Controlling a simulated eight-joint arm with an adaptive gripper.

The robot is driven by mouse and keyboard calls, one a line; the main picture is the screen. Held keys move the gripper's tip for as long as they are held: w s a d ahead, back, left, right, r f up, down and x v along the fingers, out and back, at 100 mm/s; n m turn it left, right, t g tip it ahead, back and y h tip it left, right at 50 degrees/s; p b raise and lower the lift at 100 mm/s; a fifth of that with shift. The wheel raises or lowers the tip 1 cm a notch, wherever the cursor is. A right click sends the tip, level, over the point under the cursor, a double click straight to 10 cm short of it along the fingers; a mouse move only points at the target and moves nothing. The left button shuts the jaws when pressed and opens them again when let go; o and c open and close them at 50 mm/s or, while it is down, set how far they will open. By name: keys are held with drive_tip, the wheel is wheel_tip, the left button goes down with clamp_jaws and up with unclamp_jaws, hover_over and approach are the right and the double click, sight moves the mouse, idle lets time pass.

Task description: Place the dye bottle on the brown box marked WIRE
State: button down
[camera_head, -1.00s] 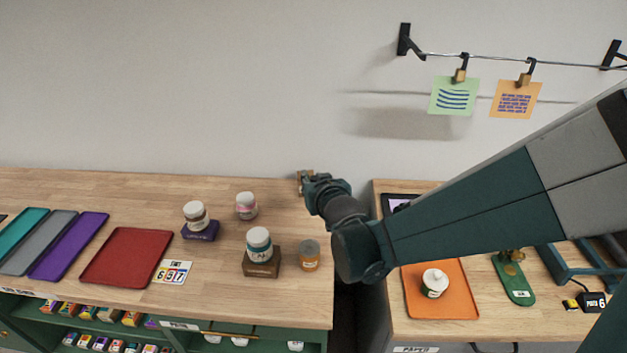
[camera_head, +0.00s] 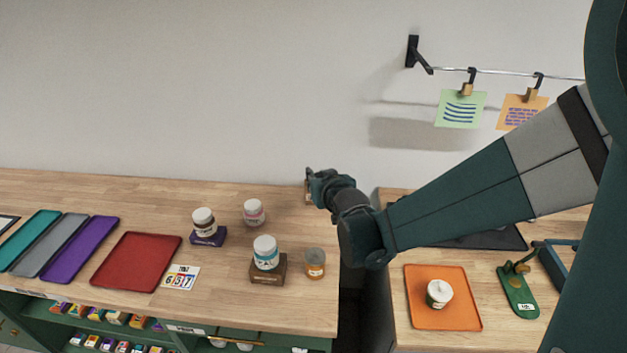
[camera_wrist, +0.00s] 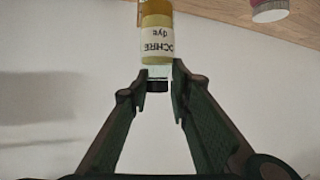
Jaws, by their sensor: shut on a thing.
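My gripper (camera_wrist: 160,78) is shut on the dye bottle (camera_wrist: 157,35), a yellowish bottle labelled OCHRE dye. In the wrist view the fingertips are at its dark-capped end, and the bottle appears upside down. In the head view my gripper (camera_head: 312,186) is near the back right of the left bench, by the wall; the bottle is not clear there. A small brown thing (camera_head: 309,197) shows beside the gripper, partly hidden. A brown box (camera_head: 267,275) stands on the left bench with a white-capped, teal-labelled bottle (camera_head: 266,254) on it. I cannot read WIRE on either.
An amber jar (camera_head: 315,265) stands right of the brown box. A pink-labelled bottle (camera_head: 253,213) and a bottle on a purple box (camera_head: 208,238) stand to the left. A red tray (camera_head: 137,260) lies further left. A gap separates the benches; an orange tray (camera_head: 440,318) lies on the right one.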

drive_tip(key=w+a+r+n+y+p, duration=0.1)
drive_tip(key=w+r+p, duration=0.2)
drive_tip(key=w, duration=0.4)
drive_tip(key=w+a+r+n+g+y+p, duration=0.1)
drive_tip(key=w+a+r+p, duration=0.1)
drive_tip(key=w, duration=0.4)
wheel_tip(320, 180, up, 2)
drive_tip(key=shift+w+r+y+p, duration=0.25)
drive_tip(key=shift+w+y+p, duration=0.1)
drive_tip(key=shift+p, duration=0.3)
wheel_tip(320, 180, down, 6)
drive_tip(key=shift+f+b, duration=0.15)
drive_tip(key=shift+b, duration=0.2)
drive_tip(key=shift+f, duration=1.9)
drive_tip(key=shift+f+b, duration=0.1)
drive_tip(key=shift+b, duration=0.2)
drive_tip(key=c, duration=2.1)
unclamp_jaws()
drive_tip(key=shift+c, duration=0.2)
